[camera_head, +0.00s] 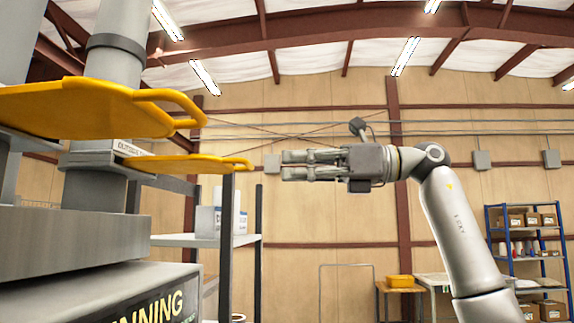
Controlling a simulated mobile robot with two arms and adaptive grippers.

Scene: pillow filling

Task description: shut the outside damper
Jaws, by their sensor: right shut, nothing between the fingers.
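Two yellow slide dampers with loop handles stick out to the right from grey ducts at the left. The farther, lower yellow damper (190,163) comes out of a slot beside a white label (128,149). The label is partly hidden and seems to begin with "OUTSIDE". The nearer, larger yellow damper (90,108) is higher in the picture and covers part of the farther duct. My right gripper (284,165) is shut and empty. It points left, a short gap to the right of the farther damper's handle in the picture. My left gripper is out of view.
A grey machine (90,300) with lettering ending in "NNING" stands below the ducts. Behind is a shelf (205,241) with white containers. A blue rack (490,240) with boxes and a yellow bin (400,281) stand at the back right. Open air surrounds my right gripper.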

